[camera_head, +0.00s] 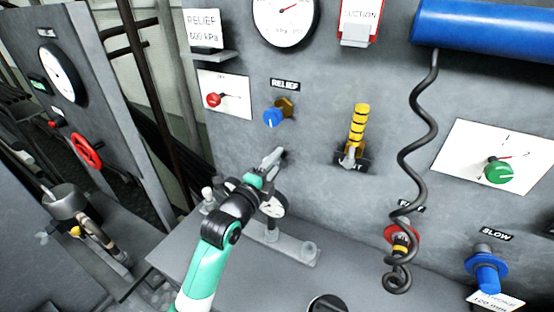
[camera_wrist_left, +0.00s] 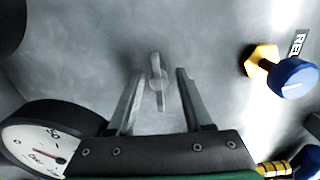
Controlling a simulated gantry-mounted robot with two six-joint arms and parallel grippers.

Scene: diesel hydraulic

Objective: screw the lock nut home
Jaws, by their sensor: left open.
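The lock nut appears to be the brass hex nut (camera_head: 286,106) behind the blue RELIEF knob (camera_head: 273,117) on the grey panel. In the left wrist view, the brass nut (camera_wrist_left: 262,56) and the blue knob (camera_wrist_left: 293,77) are at the right, outside the jaws. My left gripper (camera_head: 272,158) is in front of the panel, below the knob. In the wrist view its two fingers (camera_wrist_left: 157,95) are apart. A small grey metal piece (camera_wrist_left: 158,82) shows between them; I cannot tell whether they touch it. My right gripper is not in view.
A round gauge (camera_head: 272,206) stands on the bench below my left gripper and shows close in the wrist view (camera_wrist_left: 40,145). A yellow-banded lever (camera_head: 359,125) and a coiled black cable (camera_head: 416,150) are to the right. A red knob (camera_head: 214,100) is to the left.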

